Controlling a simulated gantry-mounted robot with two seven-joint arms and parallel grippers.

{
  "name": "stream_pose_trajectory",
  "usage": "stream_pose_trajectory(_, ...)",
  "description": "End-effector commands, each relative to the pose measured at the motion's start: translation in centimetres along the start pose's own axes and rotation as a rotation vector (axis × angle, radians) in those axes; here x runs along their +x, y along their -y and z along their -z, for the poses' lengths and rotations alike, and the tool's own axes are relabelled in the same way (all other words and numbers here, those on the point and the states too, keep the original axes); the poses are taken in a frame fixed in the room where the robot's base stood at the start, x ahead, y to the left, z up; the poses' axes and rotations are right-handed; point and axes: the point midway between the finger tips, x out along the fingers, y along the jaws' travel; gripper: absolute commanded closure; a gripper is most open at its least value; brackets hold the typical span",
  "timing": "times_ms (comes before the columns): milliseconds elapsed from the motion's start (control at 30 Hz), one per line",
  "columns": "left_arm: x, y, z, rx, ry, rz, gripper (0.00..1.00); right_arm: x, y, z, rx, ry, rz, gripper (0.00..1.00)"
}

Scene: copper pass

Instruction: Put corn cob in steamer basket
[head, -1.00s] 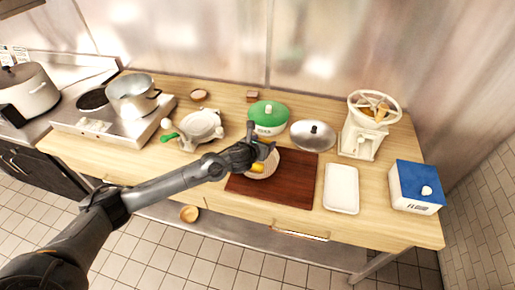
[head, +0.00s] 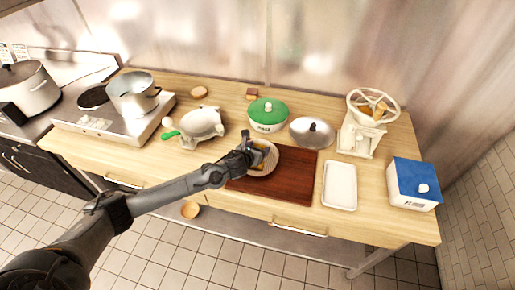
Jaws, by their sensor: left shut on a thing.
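The steamer basket (head: 265,172), round and pale tan, sits on the dark brown cutting board in the middle of the counter. My left gripper (head: 257,152) reaches over the basket's left and back side. It is shut on the corn cob (head: 262,149), a small yellow-orange shape at the basket's inside, partly hidden by the fingers. Whether the cob touches the basket floor is too small to tell. My right gripper is not in view.
The cutting board (head: 298,180) has bare room to the right. A white tray (head: 340,186) and a blue-topped box (head: 413,183) stand further right. A green-lidded pot (head: 268,115) and a metal lid (head: 311,132) are behind. A hob with a pot (head: 133,95) is left.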

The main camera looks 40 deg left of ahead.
Motion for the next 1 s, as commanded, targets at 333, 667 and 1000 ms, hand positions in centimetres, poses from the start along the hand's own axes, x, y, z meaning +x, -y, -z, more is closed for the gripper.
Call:
stream_pose_trajectory(333,0.1,0.0,0.2,0.000,0.000,0.000,0.07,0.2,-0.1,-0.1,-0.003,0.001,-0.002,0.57)
stream_pose_trajectory(667,-0.2,0.0,-0.1,0.001,0.000,0.000,0.07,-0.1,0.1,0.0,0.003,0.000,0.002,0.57)
stream_pose_trajectory(1000,-4.3,-0.1,0.0,0.004,0.001,0.000,0.07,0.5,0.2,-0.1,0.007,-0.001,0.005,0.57)
